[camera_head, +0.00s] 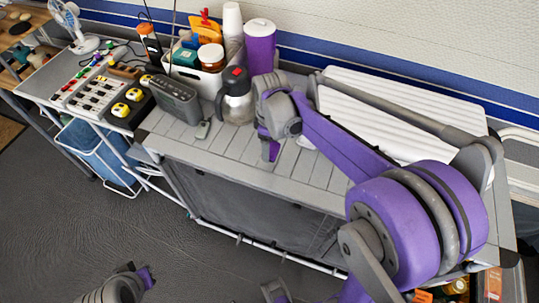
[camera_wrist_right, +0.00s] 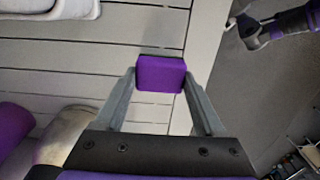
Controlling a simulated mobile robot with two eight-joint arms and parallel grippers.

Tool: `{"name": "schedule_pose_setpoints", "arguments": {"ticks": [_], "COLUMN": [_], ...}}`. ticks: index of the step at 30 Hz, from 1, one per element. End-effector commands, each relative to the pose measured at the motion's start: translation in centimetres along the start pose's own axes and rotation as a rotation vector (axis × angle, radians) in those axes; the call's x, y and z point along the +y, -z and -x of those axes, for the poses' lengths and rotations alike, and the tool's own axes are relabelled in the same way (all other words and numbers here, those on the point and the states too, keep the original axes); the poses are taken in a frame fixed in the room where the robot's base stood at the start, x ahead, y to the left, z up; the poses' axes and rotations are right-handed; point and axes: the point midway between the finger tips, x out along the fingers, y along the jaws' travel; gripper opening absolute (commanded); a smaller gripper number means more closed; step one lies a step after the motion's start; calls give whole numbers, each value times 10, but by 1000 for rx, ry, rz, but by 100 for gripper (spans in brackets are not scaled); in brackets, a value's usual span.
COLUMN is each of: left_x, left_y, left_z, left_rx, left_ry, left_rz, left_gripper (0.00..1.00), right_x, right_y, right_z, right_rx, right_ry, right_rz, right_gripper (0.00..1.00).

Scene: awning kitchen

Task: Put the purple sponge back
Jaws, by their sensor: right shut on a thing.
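The purple sponge (camera_wrist_right: 160,73) is between the two grey fingers of my right gripper (camera_wrist_right: 160,82) in the right wrist view, over the slatted grey tabletop near its front edge. In the head view my right gripper (camera_head: 268,140) points down at the table, to the right of the steel flask; my own arm partly hides it. A purple part, probably the sponge, shows at its lower end. My left gripper (camera_head: 146,277) is low at the bottom left of the head view, away from the table; its finger opening is not clear.
A steel flask (camera_head: 235,95), a grey radio (camera_head: 175,100) and a white bin (camera_head: 195,72) of containers stand left of the right gripper. A purple canister (camera_head: 260,45) stands behind. A white ribbed rack (camera_head: 375,115) lies to the right. The front slats are mostly clear.

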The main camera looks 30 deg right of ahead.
Motion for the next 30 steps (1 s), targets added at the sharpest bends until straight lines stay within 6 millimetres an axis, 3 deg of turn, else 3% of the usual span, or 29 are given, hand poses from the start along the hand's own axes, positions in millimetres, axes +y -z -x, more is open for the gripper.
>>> {"name": "schedule_pose_setpoints", "arguments": {"ticks": [9, 22, 23, 27, 30], "left_x": [0, 0, 0, 0, 0], "left_y": [-2, -5, -4, -4, -4], "left_z": [-3, -6, -5, -5, -5], "left_rx": [-2, -3, -3, -3, -3], "left_ry": [0, 0, 0, 0, 0], "left_rz": [0, 0, 0, 0, 0], "left_gripper": [0, 0, 0, 0, 0], "right_x": [0, 0, 0, 0, 0], "right_y": [0, 0, 0, 0, 0], "right_z": [-38, -46, -45, -44, -44], "right_rx": [0, 0, 0, 0, 0], "right_ry": [0, 0, 0, 0, 0], "right_rz": [0, 0, 0, 0, 0], "right_gripper": [27, 27, 76, 100, 100]}}
